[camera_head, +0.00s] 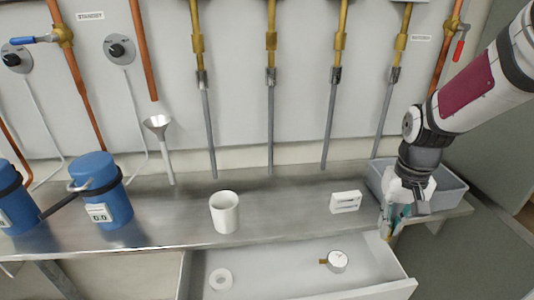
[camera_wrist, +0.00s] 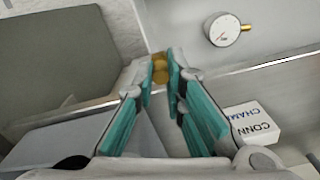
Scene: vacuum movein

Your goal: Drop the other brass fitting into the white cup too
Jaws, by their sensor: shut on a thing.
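The white cup (camera_head: 225,213) stands upright on the steel bench, left of centre; what is inside it cannot be made out. My gripper (camera_head: 388,228) is at the right, by the bench's front edge and the right end of the open drawer, well apart from the cup. In the wrist view its teal fingers (camera_wrist: 162,72) are shut on a small brass fitting (camera_wrist: 160,70), which is mostly hidden between the fingertips. The cup is not in the wrist view.
A grey bin (camera_head: 456,189) and a white label block (camera_head: 345,202) are on the bench near my gripper. The open drawer (camera_head: 290,262) holds a gauge (camera_head: 337,262) and a white ring (camera_head: 221,279). A funnel (camera_head: 158,125) and blue canisters (camera_head: 100,190) stand left of the cup.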

